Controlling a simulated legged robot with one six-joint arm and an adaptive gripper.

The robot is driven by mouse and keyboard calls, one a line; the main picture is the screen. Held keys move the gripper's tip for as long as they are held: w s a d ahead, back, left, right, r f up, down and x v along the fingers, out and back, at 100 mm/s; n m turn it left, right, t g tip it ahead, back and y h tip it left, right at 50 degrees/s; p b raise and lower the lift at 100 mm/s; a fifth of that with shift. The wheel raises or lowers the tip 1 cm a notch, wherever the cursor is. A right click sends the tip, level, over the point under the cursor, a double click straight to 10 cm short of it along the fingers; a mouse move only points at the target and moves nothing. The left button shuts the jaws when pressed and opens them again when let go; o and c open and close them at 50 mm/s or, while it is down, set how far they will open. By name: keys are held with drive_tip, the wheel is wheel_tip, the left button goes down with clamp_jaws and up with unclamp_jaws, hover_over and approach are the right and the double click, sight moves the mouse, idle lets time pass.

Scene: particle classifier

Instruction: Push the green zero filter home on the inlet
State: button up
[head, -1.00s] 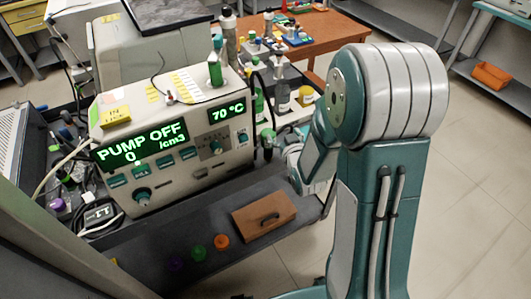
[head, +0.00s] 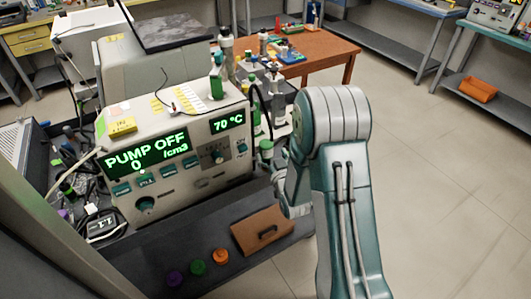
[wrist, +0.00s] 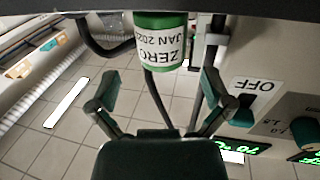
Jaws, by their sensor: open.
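The green zero filter (wrist: 161,42) shows at the top middle of the wrist view, with a white label reading ZERO upside down. A green cylinder at the instrument's right side in the head view (head: 266,149) looks like the same filter. My gripper (wrist: 158,92) is open and empty, its two fingers spread, with the filter beyond and between them in the picture. I see no contact. The inlet joint is not clear in either view.
The instrument (head: 180,185) reads PUMP OFF and 70 °C. An OFF switch (wrist: 243,110) and dark tubes lie close to my fingers. Floor at right is clear.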

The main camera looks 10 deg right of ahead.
sight(266, 142)
drive_tip(key=w, duration=0.4)
drive_tip(key=shift+w+a, duration=0.1)
drive_tip(key=shift+a, duration=0.25)
drive_tip(key=c, duration=1.2)
drive_tip(key=shift+r, duration=1.5)
drive_tip(key=s+d+r, duration=0.3)
drive_tip(key=s+r, duration=0.7)
drive_tip(key=s, duration=0.3)
drive_tip(key=shift+s+d, duration=0.2)
drive_tip(key=shift+d, duration=0.2)
